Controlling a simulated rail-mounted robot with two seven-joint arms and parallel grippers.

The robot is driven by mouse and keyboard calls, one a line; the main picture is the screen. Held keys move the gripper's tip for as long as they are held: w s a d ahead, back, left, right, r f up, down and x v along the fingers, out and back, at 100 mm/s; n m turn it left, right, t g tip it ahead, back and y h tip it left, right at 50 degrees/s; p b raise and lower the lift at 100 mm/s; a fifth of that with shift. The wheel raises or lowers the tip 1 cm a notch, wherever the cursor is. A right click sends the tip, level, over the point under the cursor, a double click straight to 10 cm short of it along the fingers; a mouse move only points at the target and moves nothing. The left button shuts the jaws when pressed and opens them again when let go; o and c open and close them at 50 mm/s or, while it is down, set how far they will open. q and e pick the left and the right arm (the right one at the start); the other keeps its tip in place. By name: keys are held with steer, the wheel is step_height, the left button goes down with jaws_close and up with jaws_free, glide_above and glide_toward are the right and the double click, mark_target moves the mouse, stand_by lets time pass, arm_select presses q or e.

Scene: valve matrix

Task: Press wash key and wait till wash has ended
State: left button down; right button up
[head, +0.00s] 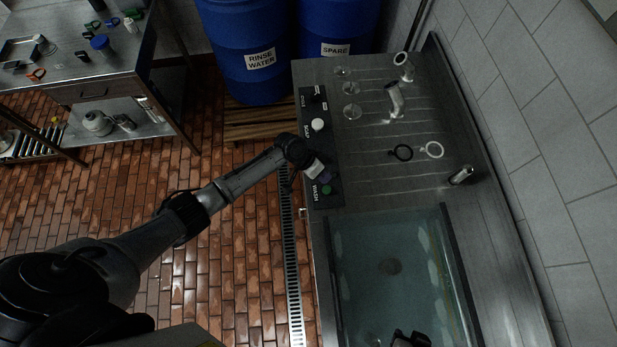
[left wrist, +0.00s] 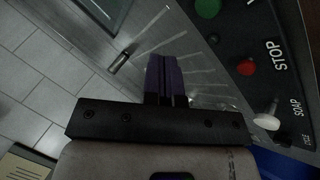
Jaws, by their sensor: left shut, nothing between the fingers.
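The dark control panel (head: 312,105) lies along the left edge of the steel counter. Its green wash key (head: 327,189) sits beside the WASH label and also shows at the top of the left wrist view (left wrist: 208,8). My left gripper (head: 325,176), with purple fingers (left wrist: 166,80), is shut and empty. It is over the panel close to the green key; I cannot tell if it touches anything. The red stop key (left wrist: 246,67) shows in the left wrist view but is hidden by my gripper in the head view. My right gripper (head: 410,339) is partly cut off at the bottom; its jaws are unclear.
A pale soap knob (head: 318,124) stands up from the panel. A water-filled basin (head: 447,250) lies nearer. Glasses (head: 351,100), rings (head: 432,149) and a metal cylinder (head: 461,176) are on the counter. Blue barrels (head: 240,30) stand behind. A tiled wall bounds the right.

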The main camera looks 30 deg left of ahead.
mark_target(327, 188)
arm_select(q)
steer(key=shift+w+d+r+m+t+h, duration=0.3)
steer(key=shift+w+d+r+t+h, duration=0.2)
steer(key=shift+w+t, duration=0.2)
steer(key=shift+f, duration=0.15)
step_height(327, 188, down, 9)
steer(key=b, duration=0.7)
steer(key=shift+r, duration=0.2)
stand_by(0.5)
